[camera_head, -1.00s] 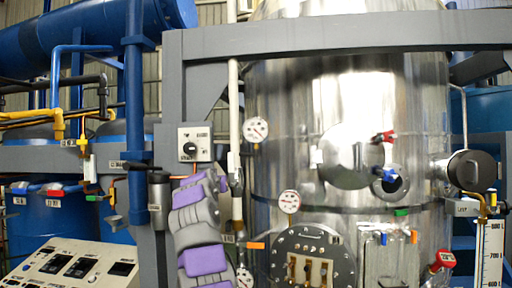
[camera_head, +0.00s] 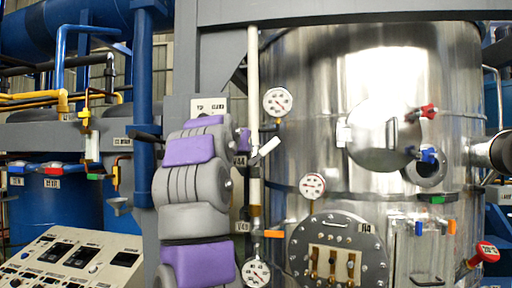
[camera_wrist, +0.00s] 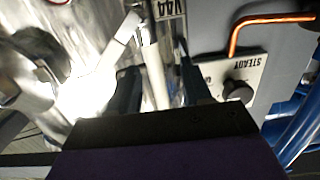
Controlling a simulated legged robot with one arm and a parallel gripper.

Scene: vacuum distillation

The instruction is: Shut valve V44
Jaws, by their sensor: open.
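The V44 label (camera_wrist: 170,8) shows upside down at the top of the wrist view; it is also on the pipe's left in the head view (camera_head: 240,160). The white lever (camera_head: 265,150) beside it slants up to the right, off the line of the white vertical pipe (camera_head: 254,90). In the wrist view the lever (camera_wrist: 118,42) runs down-left from the pipe (camera_wrist: 153,70). My gripper (camera_wrist: 162,82) is open, with two dark fingers on either side of the pipe's line in the picture. Contact cannot be told. In the head view my arm hides most of the gripper.
A STEADY switch panel (camera_wrist: 235,80) and an orange pipe (camera_wrist: 265,22) are close on the right in the wrist view. Gauges (camera_head: 277,101), an orange lever (camera_head: 268,233) and a round bolted flange (camera_head: 338,255) are near the pipe. A control console (camera_head: 75,262) stands lower left.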

